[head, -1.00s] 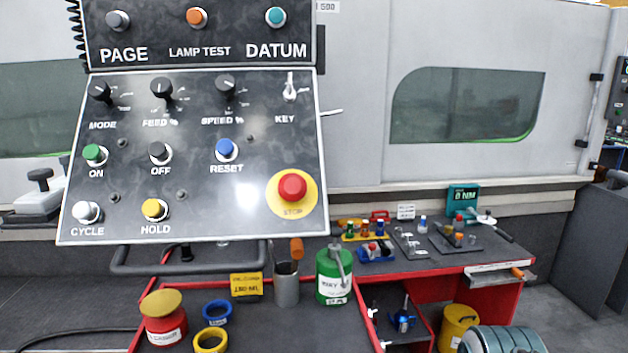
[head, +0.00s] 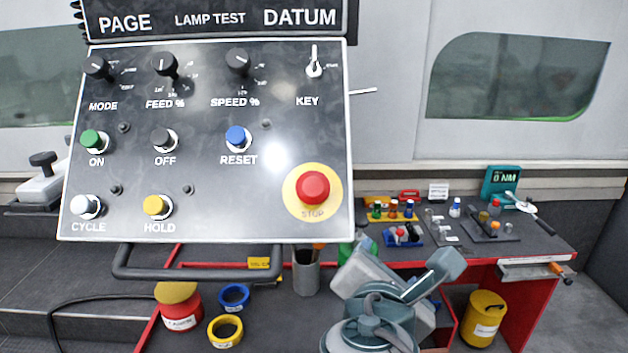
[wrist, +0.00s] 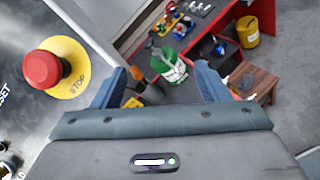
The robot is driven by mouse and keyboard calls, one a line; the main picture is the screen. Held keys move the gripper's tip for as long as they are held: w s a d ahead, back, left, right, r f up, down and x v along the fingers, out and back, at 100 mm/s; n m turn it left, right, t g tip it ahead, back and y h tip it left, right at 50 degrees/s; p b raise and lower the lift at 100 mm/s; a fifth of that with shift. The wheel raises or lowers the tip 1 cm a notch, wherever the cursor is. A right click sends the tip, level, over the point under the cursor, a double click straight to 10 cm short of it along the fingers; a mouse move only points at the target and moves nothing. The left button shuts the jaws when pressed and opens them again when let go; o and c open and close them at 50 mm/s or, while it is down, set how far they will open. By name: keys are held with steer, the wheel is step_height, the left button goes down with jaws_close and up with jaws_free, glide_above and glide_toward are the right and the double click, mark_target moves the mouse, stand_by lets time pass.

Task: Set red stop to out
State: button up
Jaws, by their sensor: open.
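The red stop (head: 313,187) is a round mushroom button on a yellow disc (head: 334,205) marked STOP, at the lower right of the dark control panel (head: 215,190). In the wrist view the red stop (wrist: 42,69) is at the left, standing out from its yellow disc (wrist: 75,80). My gripper (wrist: 160,84) is open, its two blue-grey fingers apart with nothing held between them. The red stop lies to the left of both fingers, apart from them. My arm shows low in the head view, right of and below the panel; its fingers are hard to make out there.
A handle bar (head: 195,272) runs under the panel. Below is a red-edged bench with a grey cup (head: 306,274), a red pot with a yellow top (head: 181,310) and rings (head: 225,331). A yellow bucket (head: 483,318) stands at right. Space right of the stop is clear.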

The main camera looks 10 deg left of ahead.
mark_target(313, 182)
steer(key=s+a+r+n+t+y, duration=0.3)
steer(key=s+a+r+n+y, duration=0.3)
steer(key=a+n, duration=0.35)
steer(key=shift+n, duration=0.35)
steer(key=x, duration=0.9)
steer(key=r+p+x, duration=0.1)
steer(key=x, duration=0.4)
steer(key=shift+w+d, duration=0.3)
steer(key=shift+w, duration=0.1)
steer(key=c, duration=1.3)
steer(key=shift+s+d+r, duration=0.15)
steer(key=shift+s+r, duration=0.45)
steer(key=shift+s, duration=0.1)
steer(key=shift+c, duration=0.2)
steer(key=o, duration=1.1)
steer(key=shift+o, duration=1.2)
steer(key=shift+s, duration=0.1)
